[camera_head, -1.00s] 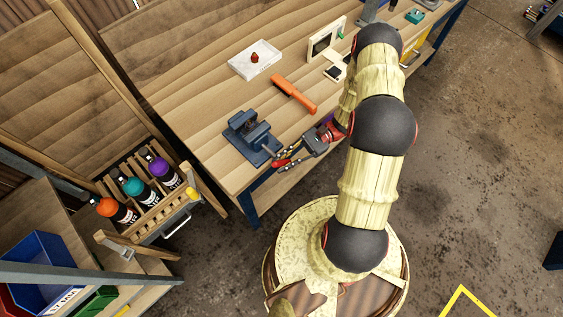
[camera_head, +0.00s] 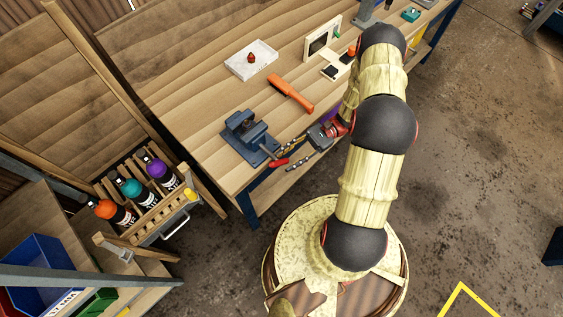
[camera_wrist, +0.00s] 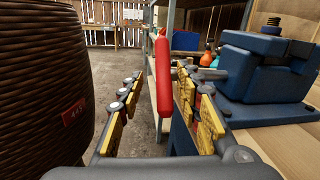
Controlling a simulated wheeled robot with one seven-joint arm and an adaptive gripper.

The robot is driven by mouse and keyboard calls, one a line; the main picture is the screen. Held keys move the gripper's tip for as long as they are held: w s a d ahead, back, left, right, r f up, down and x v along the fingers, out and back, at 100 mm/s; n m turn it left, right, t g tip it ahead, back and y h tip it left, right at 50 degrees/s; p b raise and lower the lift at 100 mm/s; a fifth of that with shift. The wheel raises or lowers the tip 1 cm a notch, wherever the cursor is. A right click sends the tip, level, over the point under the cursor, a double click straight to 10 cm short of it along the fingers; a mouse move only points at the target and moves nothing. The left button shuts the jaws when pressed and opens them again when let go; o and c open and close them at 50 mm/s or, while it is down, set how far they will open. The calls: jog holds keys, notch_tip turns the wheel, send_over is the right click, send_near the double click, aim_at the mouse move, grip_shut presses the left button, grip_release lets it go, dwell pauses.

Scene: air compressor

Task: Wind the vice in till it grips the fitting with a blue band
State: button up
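The blue-grey vice (camera_head: 250,138) is on the bench near its front edge. Its red-ended handle (camera_head: 278,163) sticks out at the front. In the wrist view the vice body (camera_wrist: 262,68) fills the upper right, with a small dark threaded piece (camera_wrist: 272,22) on top. My gripper (camera_head: 295,153) is at the handle. In the wrist view my gripper (camera_wrist: 158,105) has its yellow-padded fingers spread wide; the red handle (camera_wrist: 163,72) stands upright between them, closer to the right finger. I cannot make out the blue-banded fitting or whether the jaws touch it.
An orange-handled brush (camera_head: 291,92), a white tray (camera_head: 249,62) with a small red piece and a cream frame (camera_head: 323,42) are farther back on the bench. A wooden crate of bottles (camera_head: 140,195) stands left of the bench. Bare bench top lies left of the vice.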

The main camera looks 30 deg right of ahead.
jog(key=w+d, duration=0.1)
jog(key=d, duration=0.8)
jog(key=shift+w, duration=0.2)
jog(key=shift+a+f, duration=0.1)
